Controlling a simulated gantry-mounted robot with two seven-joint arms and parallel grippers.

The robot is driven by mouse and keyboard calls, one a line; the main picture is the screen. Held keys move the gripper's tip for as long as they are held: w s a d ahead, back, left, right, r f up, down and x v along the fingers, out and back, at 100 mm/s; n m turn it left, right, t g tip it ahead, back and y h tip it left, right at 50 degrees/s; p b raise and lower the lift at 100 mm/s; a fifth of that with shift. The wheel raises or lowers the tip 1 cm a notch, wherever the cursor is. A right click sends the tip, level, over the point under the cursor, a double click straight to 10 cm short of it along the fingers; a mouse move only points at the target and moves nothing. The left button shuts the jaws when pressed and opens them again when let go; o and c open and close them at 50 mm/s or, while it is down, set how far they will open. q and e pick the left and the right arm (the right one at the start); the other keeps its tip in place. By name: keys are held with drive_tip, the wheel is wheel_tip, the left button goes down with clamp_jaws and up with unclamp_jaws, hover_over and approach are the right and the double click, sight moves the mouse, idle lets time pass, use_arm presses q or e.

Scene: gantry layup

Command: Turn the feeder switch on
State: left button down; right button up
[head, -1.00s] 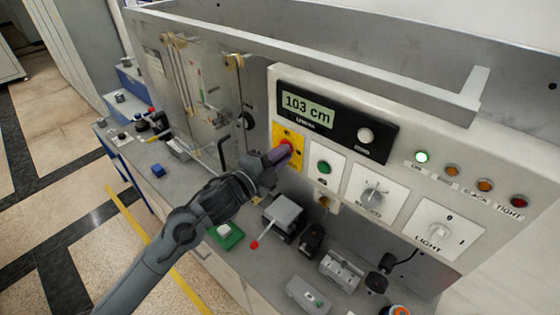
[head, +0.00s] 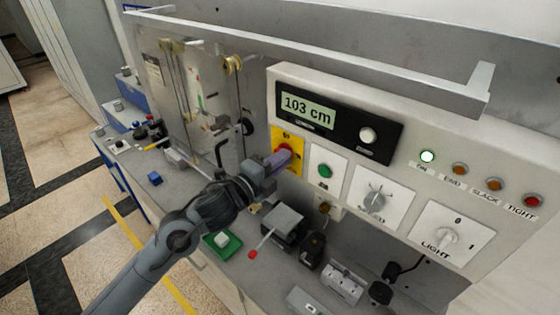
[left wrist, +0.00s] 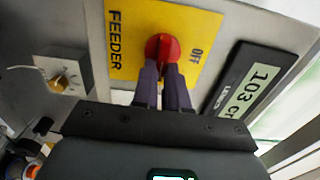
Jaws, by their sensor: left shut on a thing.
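The feeder switch is a red knob (left wrist: 163,48) on a yellow plate (left wrist: 188,22) marked FEEDER and OFF in the left wrist view. In the head view the yellow plate (head: 296,140) sits at the left end of the control panel. My left gripper (left wrist: 166,68) has its purple fingers close together, shut on the red knob. The fingers hide part of the knob, and I cannot tell its exact angle. In the head view my left gripper (head: 278,160) reaches the knob from the lower left. My right gripper is not in view.
A display (head: 308,109) reading 103 cm is above the switch. To the right are a green button (head: 325,171), a rotary dial (head: 374,199) and a light switch (head: 447,238). The ON lamp (head: 428,156) is lit. Several small devices stand on the bench below.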

use_arm(q)
drive_tip(key=c, duration=1.2)
unclamp_jaws()
drive_tip(key=shift+o, duration=0.2)
drive_tip(key=shift+s+a, duration=0.1)
drive_tip(key=b+v, duration=0.1)
drive_tip(key=v, duration=0.9)
drive_tip(key=shift+s+a, duration=0.15)
drive_tip(key=shift+s, duration=0.1)
drive_tip(key=shift+f, duration=0.1)
